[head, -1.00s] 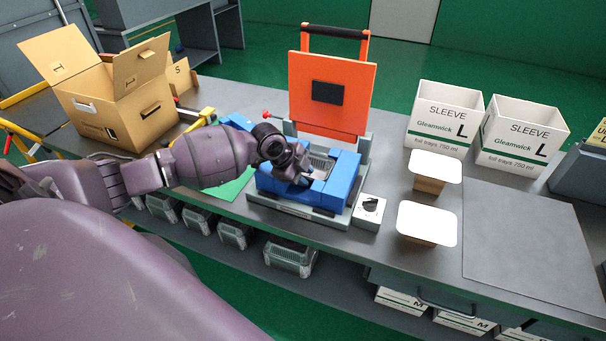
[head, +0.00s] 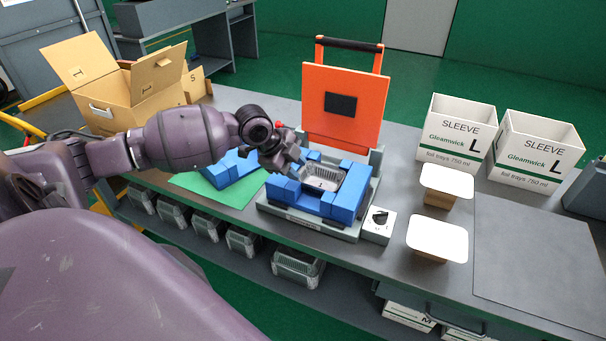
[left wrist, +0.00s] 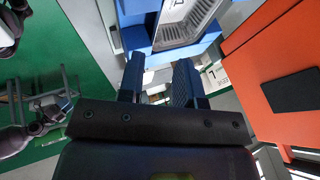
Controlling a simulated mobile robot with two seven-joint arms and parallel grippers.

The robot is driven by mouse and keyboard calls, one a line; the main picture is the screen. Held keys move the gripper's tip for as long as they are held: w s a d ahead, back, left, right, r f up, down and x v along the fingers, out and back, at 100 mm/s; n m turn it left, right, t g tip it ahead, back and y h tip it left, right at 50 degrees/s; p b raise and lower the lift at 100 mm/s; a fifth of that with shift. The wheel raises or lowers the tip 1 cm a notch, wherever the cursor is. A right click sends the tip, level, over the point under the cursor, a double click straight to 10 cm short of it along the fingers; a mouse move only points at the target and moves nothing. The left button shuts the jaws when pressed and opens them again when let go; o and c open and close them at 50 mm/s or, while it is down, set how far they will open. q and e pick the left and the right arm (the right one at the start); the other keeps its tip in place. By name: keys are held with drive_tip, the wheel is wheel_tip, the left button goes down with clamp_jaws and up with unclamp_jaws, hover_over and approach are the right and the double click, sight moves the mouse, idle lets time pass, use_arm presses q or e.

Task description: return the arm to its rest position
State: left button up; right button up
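My left gripper (head: 284,163) hangs just above the left rear side of the blue fixture (head: 345,205), apart from it as far as I can tell. In the left wrist view the two fingers of this gripper (left wrist: 160,78) stand apart with nothing between them. A foil tray (head: 322,181) sits in the fixture's opening; it also shows at the top of the left wrist view (left wrist: 182,24). My left forearm reaches in from the left. My right gripper is in neither view.
The orange lid (head: 343,106) stands raised behind the fixture. An open cardboard box (head: 152,88) is at the back left, near a green mat (head: 240,190). A small dial box (head: 379,226), two white-topped stacks (head: 446,181) and white sleeve boxes (head: 455,136) stand to the right.

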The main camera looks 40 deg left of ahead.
use_arm(q)
drive_tip(key=shift+s+a+r, duration=0.15)
drive_tip(key=shift+s+r, duration=0.1)
drive_tip(key=shift+r, duration=0.25)
drive_tip(key=shift+f, duration=0.1)
drive_tip(key=s+d+f+n, duration=0.5)
drive_tip(key=s+d+f, duration=0.5)
drive_tip(key=s+d, duration=0.35)
drive_tip(key=s+r+n+g+y, duration=0.1)
drive_tip(key=s+n+y, duration=0.3)
drive_tip(key=s+n, duration=0.85)
drive_tip(key=w+f+m+t, duration=0.2)
drive_tip(key=w+f+t, duration=0.4)
drive_tip(key=f, duration=0.4)
drive_tip(key=shift+a+t+h, duration=0.3)
drive_tip(key=shift+a+t, duration=0.15)
drive_tip(key=shift+t, duration=0.25)
